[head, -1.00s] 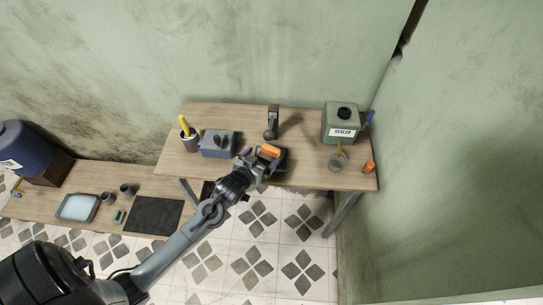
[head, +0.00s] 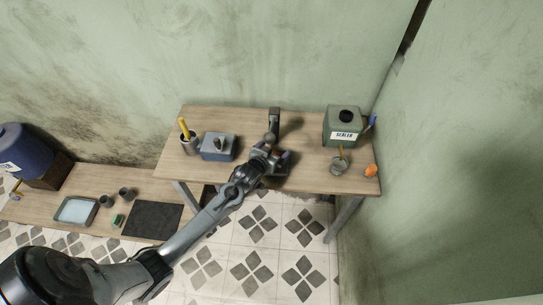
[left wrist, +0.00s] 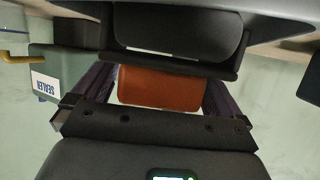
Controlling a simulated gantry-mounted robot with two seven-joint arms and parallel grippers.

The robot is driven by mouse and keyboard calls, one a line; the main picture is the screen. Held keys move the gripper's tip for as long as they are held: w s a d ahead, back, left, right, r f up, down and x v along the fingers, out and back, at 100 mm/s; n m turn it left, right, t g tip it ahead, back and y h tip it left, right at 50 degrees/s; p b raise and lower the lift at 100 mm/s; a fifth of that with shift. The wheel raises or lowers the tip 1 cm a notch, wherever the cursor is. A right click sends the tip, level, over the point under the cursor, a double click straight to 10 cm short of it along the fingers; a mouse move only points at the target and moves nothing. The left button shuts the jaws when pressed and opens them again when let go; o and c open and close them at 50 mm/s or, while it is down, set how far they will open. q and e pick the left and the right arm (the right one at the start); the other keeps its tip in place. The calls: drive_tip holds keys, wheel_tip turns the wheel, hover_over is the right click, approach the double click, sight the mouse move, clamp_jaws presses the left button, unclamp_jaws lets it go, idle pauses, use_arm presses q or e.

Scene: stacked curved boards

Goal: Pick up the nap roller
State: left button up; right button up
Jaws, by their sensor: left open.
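The nap roller, an orange-brown rounded piece (left wrist: 160,89), shows in the left wrist view between the two fingers of my left gripper (left wrist: 160,95). The fingers have dark purple inner sides and stand open on either side of it. Whether they touch it I cannot tell. A dark body covers its upper side in that view. In the head view my left gripper (head: 272,157) is low over the front middle of the wooden table and hides the roller. My right gripper is not in view.
On the table (head: 320,181) stand a blue-grey box (head: 217,147), a cup with a yellow handle (head: 189,145), a dark upright stand (head: 274,120), a green sealer can (head: 342,129), a grey pot (head: 339,166) and a small orange item (head: 371,170). A lower bench (head: 90,178) is at left.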

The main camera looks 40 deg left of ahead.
use_arm(q)
drive_tip(key=c, duration=1)
drive_tip(key=shift+r, duration=0.15)
